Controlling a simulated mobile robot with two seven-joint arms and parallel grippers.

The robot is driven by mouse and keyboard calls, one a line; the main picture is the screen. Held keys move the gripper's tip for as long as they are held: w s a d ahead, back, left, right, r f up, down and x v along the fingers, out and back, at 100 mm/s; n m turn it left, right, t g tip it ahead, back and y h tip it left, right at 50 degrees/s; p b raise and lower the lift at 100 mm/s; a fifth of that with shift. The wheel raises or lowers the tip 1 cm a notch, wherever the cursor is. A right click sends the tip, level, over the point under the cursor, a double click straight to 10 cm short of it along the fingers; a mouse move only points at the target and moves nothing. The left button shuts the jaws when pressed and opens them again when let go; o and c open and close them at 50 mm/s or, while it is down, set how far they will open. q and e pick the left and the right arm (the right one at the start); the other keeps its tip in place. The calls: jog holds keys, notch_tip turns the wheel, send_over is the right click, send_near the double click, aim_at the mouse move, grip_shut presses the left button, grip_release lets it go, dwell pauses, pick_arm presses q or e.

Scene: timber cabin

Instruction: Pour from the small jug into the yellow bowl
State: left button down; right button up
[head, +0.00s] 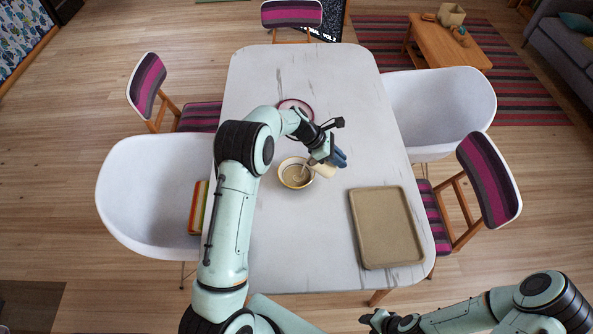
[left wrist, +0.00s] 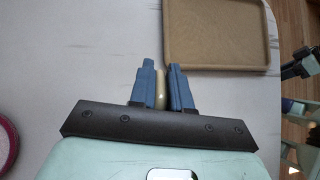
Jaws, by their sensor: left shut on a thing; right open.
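The yellow bowl (head: 283,182), pale outside with a tan inside, stands upright on the white table left of my left gripper. My left gripper (head: 337,158) is shut on the cream small jug (head: 324,170), just right of the bowl. The jug is tilted, its mouth end toward the bowl's right rim; a thin pale streak shows there, but I cannot tell whether it is liquid. In the left wrist view only a narrow strip of the jug (left wrist: 160,90) shows between the blue fingers. My right gripper (head: 378,319) is open and empty, low off the table's front edge.
A tan, empty-looking tray (head: 385,228) lies at the table's front right. A pink-rimmed plate (head: 296,103) is behind the bowl, partly hidden by my left arm.

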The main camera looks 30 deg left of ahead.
pick_arm(q)
jog(key=shift+s+a+r, duration=0.15)
jog(key=shift+a+r, duration=0.05)
jog(key=shift+r, duration=0.05)
jog(key=shift+d, duration=0.15)
jog(key=shift+a+h, duration=0.3)
jog(key=shift+h, duration=0.1)
jog(key=shift+d, duration=0.1)
jog(key=shift+d, duration=0.1)
jog(key=shift+t, duration=0.3)
